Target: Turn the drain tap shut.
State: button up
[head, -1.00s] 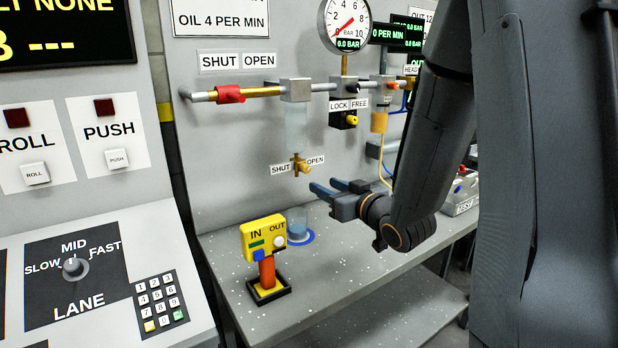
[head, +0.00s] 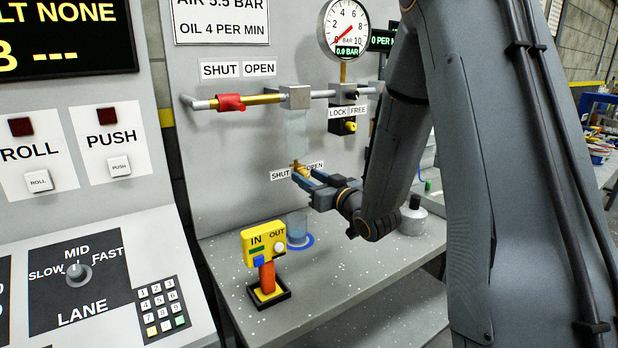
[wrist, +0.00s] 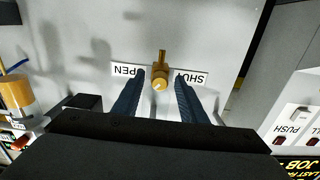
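The drain tap is a small brass tap (wrist: 161,75) on the grey panel, between the SHUT label (head: 281,174) and the OPEN label (wrist: 127,71). In the wrist view the tap's body lies between the two blue fingers of my gripper (wrist: 158,88), with a gap on each side. A thin brass stem points up from it in that view. My gripper (head: 301,176) is open at the tap in the head view, where its fingers partly cover the tap and the OPEN label. I cannot tell the handle's exact angle.
A clear cup (head: 297,228) on a blue ring stands on the bench below the tap. A yellow IN/OUT box (head: 263,242) stands in front of it. A red-handled pipe (head: 231,103) and a gauge (head: 346,28) are above. A grey canister (head: 413,217) stands to the right.

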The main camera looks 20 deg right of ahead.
grip_shut()
jog(key=shift+n+b, duration=0.3)
jog(key=shift+b, duration=0.1)
jog(key=n+b, duration=0.3)
jog(key=shift+f+n, duration=0.1)
jog(key=shift+n, duration=0.3)
jog(key=n+b, duration=0.3)
jog(key=b, duration=0.1)
jog(key=shift+n, duration=0.3)
jog(key=n+b, duration=0.4)
jog(key=shift+b, duration=0.3)
jog(key=n+b, duration=0.3)
jog(key=shift+n, duration=0.3)
jog(key=shift+n+b, duration=0.3)
jog(key=shift+b, duration=0.15)
